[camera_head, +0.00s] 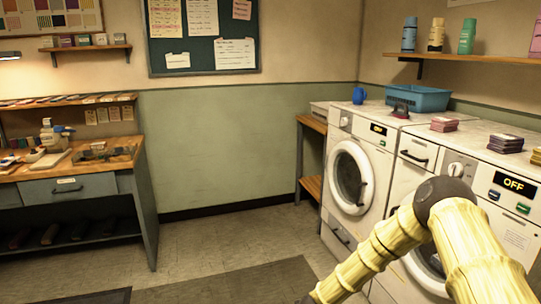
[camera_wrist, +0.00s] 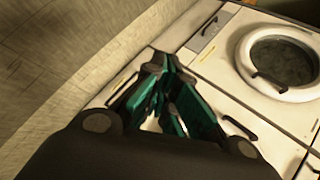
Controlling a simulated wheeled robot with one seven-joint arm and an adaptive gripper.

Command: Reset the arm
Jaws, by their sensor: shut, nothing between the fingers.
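My gripper (camera_wrist: 160,92) shows in the wrist view with dark links and teal finger pads. Its fingers are drawn together and hold nothing. It is in front of the white washing machines, whose fronts fill the right of that view; I cannot tell the exact gap. In the head view, my arm comes in at the lower right, bends at a dark joint and runs down to the left. The gripper end lies at or below the bottom edge there and is mostly hidden.
A washing machine (camera_head: 341,150) with a round door stands at the right, with a second machine (camera_head: 485,150) nearer, its display reading OFF. A blue basket (camera_head: 418,98) sits on top. A workbench (camera_head: 50,184) stands at the left. The floor (camera_head: 205,240) between is clear, with dark mats.

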